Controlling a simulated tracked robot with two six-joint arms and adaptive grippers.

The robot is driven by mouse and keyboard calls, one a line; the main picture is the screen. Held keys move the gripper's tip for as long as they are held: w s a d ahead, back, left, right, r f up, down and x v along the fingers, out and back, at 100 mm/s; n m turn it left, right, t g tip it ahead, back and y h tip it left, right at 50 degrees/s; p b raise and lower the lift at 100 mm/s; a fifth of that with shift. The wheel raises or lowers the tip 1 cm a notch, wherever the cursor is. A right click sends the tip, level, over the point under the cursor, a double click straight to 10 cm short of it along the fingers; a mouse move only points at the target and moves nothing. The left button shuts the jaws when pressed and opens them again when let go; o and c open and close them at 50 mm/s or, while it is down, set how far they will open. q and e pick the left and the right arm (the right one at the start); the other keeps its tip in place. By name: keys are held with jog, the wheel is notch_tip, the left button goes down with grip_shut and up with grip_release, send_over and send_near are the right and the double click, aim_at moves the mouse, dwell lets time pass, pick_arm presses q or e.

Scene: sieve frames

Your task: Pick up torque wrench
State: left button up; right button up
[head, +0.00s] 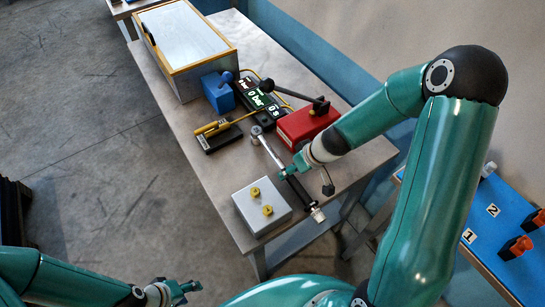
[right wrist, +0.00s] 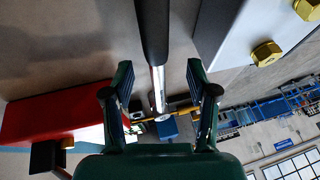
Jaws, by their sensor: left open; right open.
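The torque wrench (head: 268,148) lies on the grey table, with a round silver head, a bright shaft and a dark handle running toward the front edge. My right gripper (head: 287,174) is over its middle, open, and covers part of it. In the right wrist view, the wrench's shaft (right wrist: 157,85) and black handle run between the two open fingers of the right gripper (right wrist: 160,92), with gaps on both sides. My left gripper (head: 180,289) is open and empty at the bottom left, away from the table.
A grey block with yellow bolts (head: 263,208) stands just left of the wrench handle. A red box (head: 304,124) is close on the other side. A black-and-yellow device (head: 218,136), a blue block (head: 217,92) and a lidded case (head: 186,45) lie farther back.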

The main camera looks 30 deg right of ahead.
aim_at(282, 168)
jog(key=x, duration=0.1)
jog(key=b+x, duration=0.2)
jog(key=x, duration=0.1)
jog(key=shift+s+d+f, duration=0.1)
jog(key=shift+d+f, duration=0.05)
jog(key=shift+d, duration=0.1)
jog(key=shift+w+a+f, duration=0.1)
jog(key=shift+w+f, duration=0.1)
jog(key=shift+r, duration=0.15)
grip_shut()
